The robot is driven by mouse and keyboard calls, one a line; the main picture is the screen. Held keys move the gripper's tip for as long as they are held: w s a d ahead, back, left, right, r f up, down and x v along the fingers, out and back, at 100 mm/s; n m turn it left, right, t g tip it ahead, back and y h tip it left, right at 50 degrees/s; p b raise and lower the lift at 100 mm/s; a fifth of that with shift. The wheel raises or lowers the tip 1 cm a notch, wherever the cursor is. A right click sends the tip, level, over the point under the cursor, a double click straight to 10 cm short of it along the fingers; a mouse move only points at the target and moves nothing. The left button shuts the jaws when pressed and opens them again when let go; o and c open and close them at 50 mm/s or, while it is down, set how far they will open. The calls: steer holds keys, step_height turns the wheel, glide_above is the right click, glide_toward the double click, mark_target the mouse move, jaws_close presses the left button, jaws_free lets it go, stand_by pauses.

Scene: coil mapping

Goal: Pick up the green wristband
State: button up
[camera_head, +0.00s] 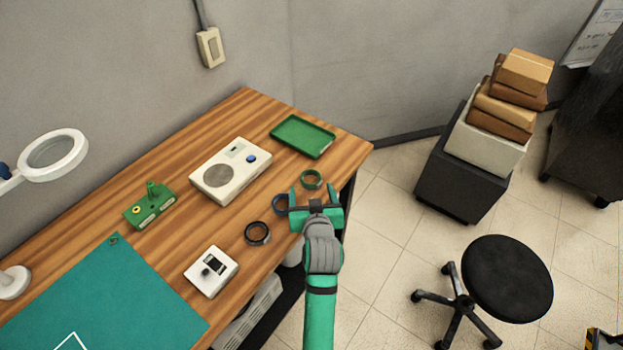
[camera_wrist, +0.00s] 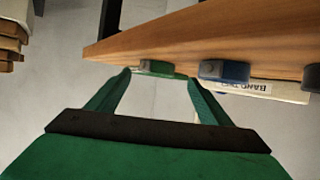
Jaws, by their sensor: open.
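The green wristband (camera_head: 311,172) lies flat on the wooden table near its front right edge. In the wrist view the green wristband (camera_wrist: 158,67) shows edge-on at the table edge, just beyond and between the fingertips. My gripper (camera_head: 311,191) is open, with its two green fingers spread at the near side of the band. In the wrist view my gripper (camera_wrist: 158,79) holds nothing between its fingers. I cannot tell whether the fingers touch the band.
A blue wristband (camera_head: 278,205) lies close left of my gripper, partly hidden by it. A black wristband (camera_head: 249,236) lies farther left. Behind are a green tray (camera_head: 302,137) and a white device (camera_head: 217,176). A stool (camera_head: 508,278) stands on the floor at right.

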mark_target(310, 174)
steer(key=shift+x, duration=2.85)
steer(key=shift+w+d+r, duration=0.1)
steer(key=shift+d+r, duration=0.05)
steer(key=shift+r, duration=0.1)
steer(key=c, duration=1.1)
